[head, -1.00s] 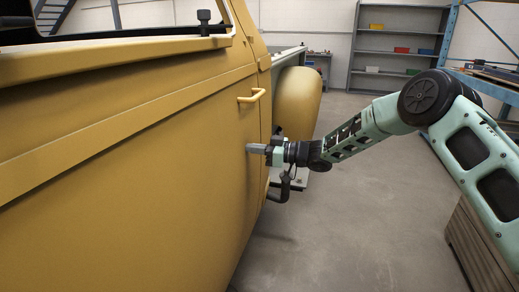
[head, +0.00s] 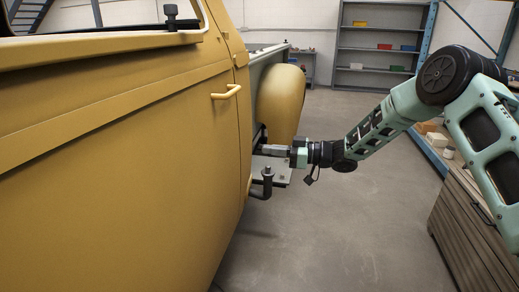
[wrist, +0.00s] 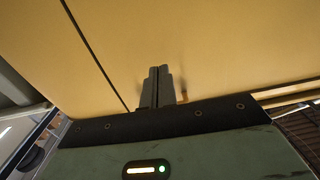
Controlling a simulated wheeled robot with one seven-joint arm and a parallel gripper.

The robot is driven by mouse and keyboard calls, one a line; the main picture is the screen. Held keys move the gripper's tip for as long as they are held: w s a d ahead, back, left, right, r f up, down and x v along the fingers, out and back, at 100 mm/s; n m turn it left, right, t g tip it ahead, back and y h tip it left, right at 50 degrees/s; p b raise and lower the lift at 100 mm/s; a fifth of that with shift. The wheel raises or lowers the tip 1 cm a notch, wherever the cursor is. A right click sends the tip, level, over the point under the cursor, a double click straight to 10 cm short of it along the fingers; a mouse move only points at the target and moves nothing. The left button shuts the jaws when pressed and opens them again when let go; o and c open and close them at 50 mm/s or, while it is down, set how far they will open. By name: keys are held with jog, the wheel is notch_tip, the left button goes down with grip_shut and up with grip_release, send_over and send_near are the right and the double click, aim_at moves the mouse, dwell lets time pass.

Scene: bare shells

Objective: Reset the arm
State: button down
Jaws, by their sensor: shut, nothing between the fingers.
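My gripper (head: 275,150) is at the end of my green and black arm, which reaches in from the right in the head view. Its fingers are shut and hold nothing. They point left toward the yellow truck's side, just right of the door edge and below the door handle (head: 227,92). In the wrist view the shut fingers (wrist: 160,75) stand together against the yellow panel (wrist: 220,50). I cannot tell whether the fingertips touch the panel.
The yellow truck (head: 110,160) fills the left side. A metal step or bracket (head: 272,172) juts out below my gripper. A wooden cabinet (head: 475,225) stands at right and shelves (head: 378,60) at the back. The floor (head: 340,235) between truck and cabinet is clear.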

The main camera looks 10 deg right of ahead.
jog(key=s+a+r+m+t+h+p, duration=0.2)
jog(key=s+a+r+m+h+p, duration=0.2)
jog(key=s+a+r+h, duration=0.4)
jog(key=s+d+m+g+h+p, duration=0.1)
jog(key=s+d+g+h+p, duration=0.1)
jog(key=s, duration=1.6)
jog(key=s+d+r+m+g+h+p, duration=0.1)
jog(key=s+d+g+h, duration=0.4)
jog(key=s, duration=1.4)
jog(key=shift+g+h+p, duration=0.6)
jog(key=shift+g+p, duration=0.1)
jog(key=shift+d, duration=0.1)
